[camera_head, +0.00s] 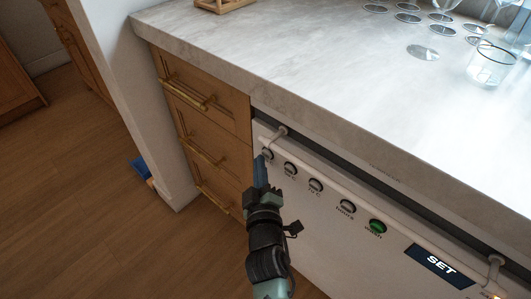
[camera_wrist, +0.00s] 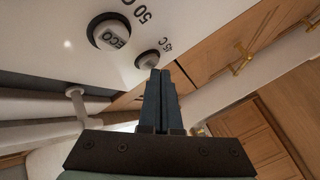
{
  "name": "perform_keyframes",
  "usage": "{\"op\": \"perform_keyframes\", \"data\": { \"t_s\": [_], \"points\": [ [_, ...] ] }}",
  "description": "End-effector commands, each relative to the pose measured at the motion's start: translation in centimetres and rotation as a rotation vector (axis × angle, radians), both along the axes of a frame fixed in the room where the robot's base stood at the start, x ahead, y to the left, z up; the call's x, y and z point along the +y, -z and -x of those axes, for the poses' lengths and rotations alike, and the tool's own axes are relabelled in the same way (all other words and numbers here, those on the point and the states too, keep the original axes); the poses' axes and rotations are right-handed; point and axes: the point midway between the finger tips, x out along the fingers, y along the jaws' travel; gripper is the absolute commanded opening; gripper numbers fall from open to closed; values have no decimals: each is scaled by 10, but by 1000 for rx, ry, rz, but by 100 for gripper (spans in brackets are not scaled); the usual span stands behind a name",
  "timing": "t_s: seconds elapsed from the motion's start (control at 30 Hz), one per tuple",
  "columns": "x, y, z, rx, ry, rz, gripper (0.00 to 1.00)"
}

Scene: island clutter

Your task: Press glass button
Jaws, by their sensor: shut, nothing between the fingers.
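My gripper (camera_head: 260,160) is shut and empty, its tips at the left end of the white appliance panel. The leftmost round button (camera_head: 267,154) is right beside the tips. In the wrist view this button (camera_wrist: 147,58) has a label like "45 C" beside it and sits just beyond the shut fingers (camera_wrist: 160,73); touching or apart, I cannot tell. Its face is too small to read, and I see no readable "glass" marking. The neighbouring button (camera_wrist: 110,36) reads "ECO", with "50 C" beside it. Other buttons (camera_head: 316,185) continue rightward; the last (camera_head: 377,226) is green.
A bar handle (camera_head: 330,180) runs along the panel by the buttons. A display (camera_head: 440,265) reads "SET". Wooden drawers (camera_head: 205,130) with brass pulls stand to the left. The wooden floor (camera_head: 90,220) is open.

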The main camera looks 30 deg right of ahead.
Motion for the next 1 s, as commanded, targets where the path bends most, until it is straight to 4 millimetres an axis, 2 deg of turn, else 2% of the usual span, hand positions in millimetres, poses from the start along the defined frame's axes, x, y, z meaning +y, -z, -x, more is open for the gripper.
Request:
{"op": "perform_keyframes", "data": {
  "t_s": [1.0],
  "points": [
    [-10,0,-3,0,1,-1,0]
  ]
}}
